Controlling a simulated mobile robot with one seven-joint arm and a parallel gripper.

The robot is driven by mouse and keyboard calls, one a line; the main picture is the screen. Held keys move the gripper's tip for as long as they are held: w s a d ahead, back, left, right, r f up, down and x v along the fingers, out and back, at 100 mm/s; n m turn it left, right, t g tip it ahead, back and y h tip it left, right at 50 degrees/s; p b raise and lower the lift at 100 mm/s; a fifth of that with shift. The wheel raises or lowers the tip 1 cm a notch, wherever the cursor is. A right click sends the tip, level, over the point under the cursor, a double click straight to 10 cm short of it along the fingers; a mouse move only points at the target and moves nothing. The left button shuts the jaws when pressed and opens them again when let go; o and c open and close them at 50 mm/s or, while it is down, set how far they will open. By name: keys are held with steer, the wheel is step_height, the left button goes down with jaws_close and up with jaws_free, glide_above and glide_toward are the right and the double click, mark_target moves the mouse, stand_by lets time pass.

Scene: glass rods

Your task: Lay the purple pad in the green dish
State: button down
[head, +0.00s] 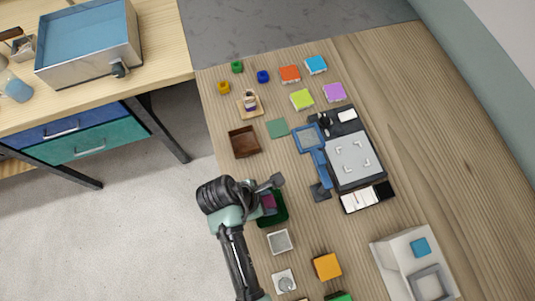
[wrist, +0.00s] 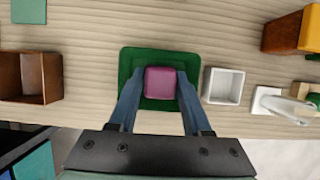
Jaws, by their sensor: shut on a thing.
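The purple pad (wrist: 160,83) is between the two fingertips of my gripper (wrist: 158,88) in the wrist view, and the fingers are shut on it. The green dish (wrist: 158,56) lies directly below and around the pad in that view. I cannot tell whether the pad touches the dish floor. In the head view, my gripper (head: 266,193) is over the green dish (head: 281,216), and the pad (head: 268,203) shows partly beside the fingers. My arm hides the left part of the dish.
A brown wooden box (head: 244,142) and a white square dish (head: 279,241) flank the green dish. A green flat tile (head: 278,128) lies farther back. A blue magnifier stand (head: 318,160) and dark tray (head: 370,177) stand to the right. Bare wood shows at the far right.

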steer(key=shift+f, duration=0.7)
steer(key=shift+f, duration=0.15)
steer(key=shift+c, duration=1.7)
jaws_free()
